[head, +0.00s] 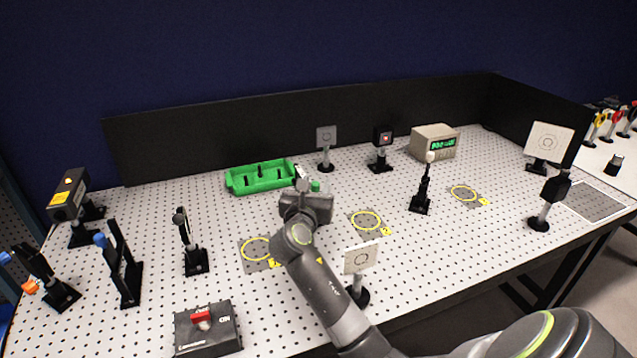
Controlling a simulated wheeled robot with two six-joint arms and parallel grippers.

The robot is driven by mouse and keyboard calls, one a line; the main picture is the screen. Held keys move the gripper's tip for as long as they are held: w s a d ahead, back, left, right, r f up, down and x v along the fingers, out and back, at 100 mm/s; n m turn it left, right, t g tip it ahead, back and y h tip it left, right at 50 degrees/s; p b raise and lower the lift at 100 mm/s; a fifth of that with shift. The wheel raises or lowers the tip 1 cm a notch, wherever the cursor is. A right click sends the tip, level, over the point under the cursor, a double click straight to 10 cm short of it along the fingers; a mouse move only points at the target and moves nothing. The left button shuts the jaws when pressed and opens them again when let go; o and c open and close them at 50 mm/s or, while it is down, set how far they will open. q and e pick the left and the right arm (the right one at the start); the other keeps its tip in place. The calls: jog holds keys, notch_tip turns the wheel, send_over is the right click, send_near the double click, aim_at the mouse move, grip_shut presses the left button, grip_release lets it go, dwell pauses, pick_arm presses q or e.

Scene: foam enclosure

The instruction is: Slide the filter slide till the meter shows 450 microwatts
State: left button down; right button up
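The meter (433,143) is a beige box at the back right with a lit green display; its digits are too small to read for sure. My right gripper (303,186) reaches over the middle of the board, beside the right end of a green tray (262,187). A small green piece (315,186) shows just past its fingers. I cannot tell whether this belongs to the filter slide, or whether the gripper touches it. The gripper body hides what lies below it, and its finger gap is not clear. My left gripper is not in view.
Posts stand around: a sensor head (383,137), a grey plate (326,138), a white card (361,257) close to my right arm, and a larger white card (549,140). A black box with a red switch (205,325) sits front left. Yellow-ringed spots (367,221) are bare.

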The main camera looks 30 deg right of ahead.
jog(key=shift+a+r, duration=0.1)
jog(key=shift+a, duration=0.05)
jog(key=shift+c, duration=0.3)
grip_shut()
jog(key=shift+s, duration=0.1)
jog(key=s+p, duration=0.3)
jog(key=shift+s+a, duration=0.25)
jog(key=shift+a, duration=0.15)
jog(key=shift+o, duration=0.3)
grip_release()
